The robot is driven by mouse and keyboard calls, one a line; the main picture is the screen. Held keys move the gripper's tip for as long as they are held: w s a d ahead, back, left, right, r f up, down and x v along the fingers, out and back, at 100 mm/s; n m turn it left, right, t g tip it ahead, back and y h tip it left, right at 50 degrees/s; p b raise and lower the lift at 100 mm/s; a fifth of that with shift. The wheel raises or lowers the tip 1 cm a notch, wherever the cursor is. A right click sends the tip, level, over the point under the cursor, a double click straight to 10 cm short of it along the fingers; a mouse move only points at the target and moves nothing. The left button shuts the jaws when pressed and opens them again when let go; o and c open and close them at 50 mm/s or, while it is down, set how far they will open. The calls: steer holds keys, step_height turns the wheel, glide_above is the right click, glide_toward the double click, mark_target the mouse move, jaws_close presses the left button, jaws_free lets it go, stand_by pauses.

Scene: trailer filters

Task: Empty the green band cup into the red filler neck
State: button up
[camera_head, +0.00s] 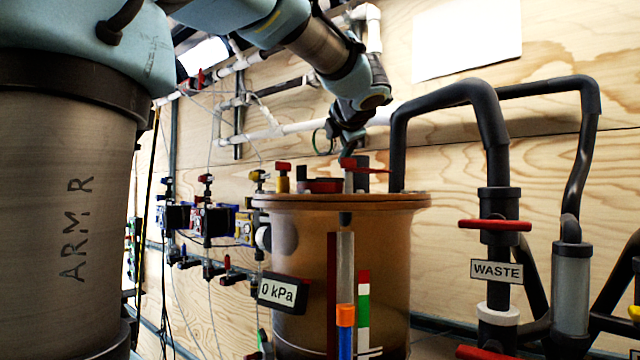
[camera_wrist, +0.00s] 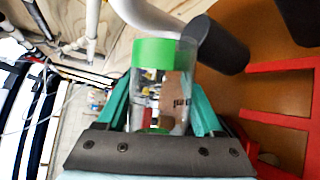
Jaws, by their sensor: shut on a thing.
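My gripper (camera_wrist: 160,100) is shut on a clear cup with a green band (camera_wrist: 153,52). The cup sits between the two teal fingers in the wrist view, and its contents cannot be made out. In the head view, my gripper (camera_head: 347,143) is above the brown tank's lid. A thin green ring (camera_head: 320,141) beside it seems to be the cup's band; the rest of the cup is hard to see there. Red fittings (camera_head: 364,166) stand on the lid just below the gripper. I cannot tell which one is the red filler neck.
The brown tank (camera_head: 290,240) has a pressure display (camera_head: 283,292) and coloured tubes in front. Thick black pipes rise at its right, with a red-handled valve (camera_head: 495,225) and a WASTE label (camera_head: 497,271). A red frame (camera_wrist: 285,100) and a black cylinder (camera_wrist: 222,45) are near the cup.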

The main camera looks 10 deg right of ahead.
steer(key=shift+a+f+b, duration=0.1)
steer(key=shift+f+b, duration=0.1)
steer(key=shift+b, duration=0.55)
steer(key=shift+s+a+r+n+t+h+b, duration=0.2)
steer(key=shift+a+r+n+t+b, duration=0.3)
steer(key=shift+b, duration=1.15)
steer(key=shift+s+a+r+n+t+h+b, duration=0.2)
steer(key=shift+n+t+b, duration=0.5)
steer(key=shift+b, duration=0.95)
steer(key=shift+s+a+r+n+t+h+b, duration=0.3)
steer(key=shift+n+b, duration=0.6)
steer(key=shift+b, duration=0.75)
steer(key=shift+w, duration=0.15)
steer(key=p, duration=0.2)
steer(key=shift+w+d+r+m+p, duration=0.1)
steer(key=shift+d+r+m+p, duration=0.2)
steer(key=shift+r+p, duration=0.1)
steer(key=p, duration=0.1)
steer(key=m+g+p, duration=0.1)
steer(key=p, duration=0.1)
steer(key=shift+w+d+f, duration=0.15)
steer(key=shift+d+f, duration=0.05)
steer(key=shift+d, duration=0.05)
steer(key=shift+w+d+f+m+g+y+p, duration=0.15)
steer(key=shift+f+m+g+y+p, duration=0.2)
steer(key=shift+p, duration=0.55)
steer(key=shift+f, duration=0.4)
steer(key=shift+m, duration=0.25)
steer(key=shift+d, duration=0.1)
